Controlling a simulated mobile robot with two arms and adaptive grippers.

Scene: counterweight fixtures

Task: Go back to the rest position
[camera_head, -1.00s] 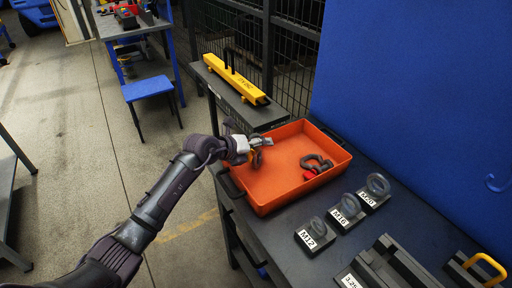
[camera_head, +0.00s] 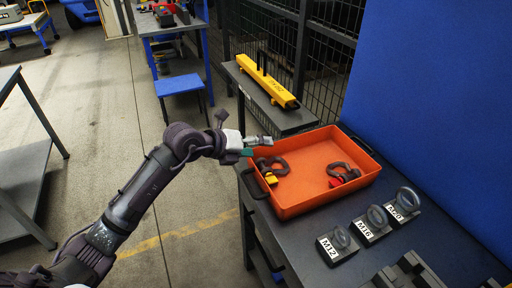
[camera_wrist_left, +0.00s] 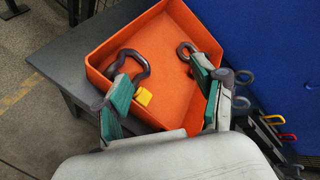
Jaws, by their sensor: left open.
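My left gripper (camera_head: 259,147) is open and empty at the left rim of the orange tray (camera_head: 300,207). In the left wrist view its two green-padded fingers (camera_wrist_left: 165,95) are spread apart above the tray. A second dark shackle with a red part (camera_head: 343,173) lies in the tray's right side. My right gripper does not show.
The tray stands on a dark table (camera_head: 300,245). Blocks labelled M12 (camera_head: 338,246), M16 (camera_head: 371,224) and M20 (camera_head: 403,205) stand in front of it. A yellow beam (camera_head: 267,82) rests on a shelf behind. A blue stool (camera_head: 180,86) and open floor lie to the left.

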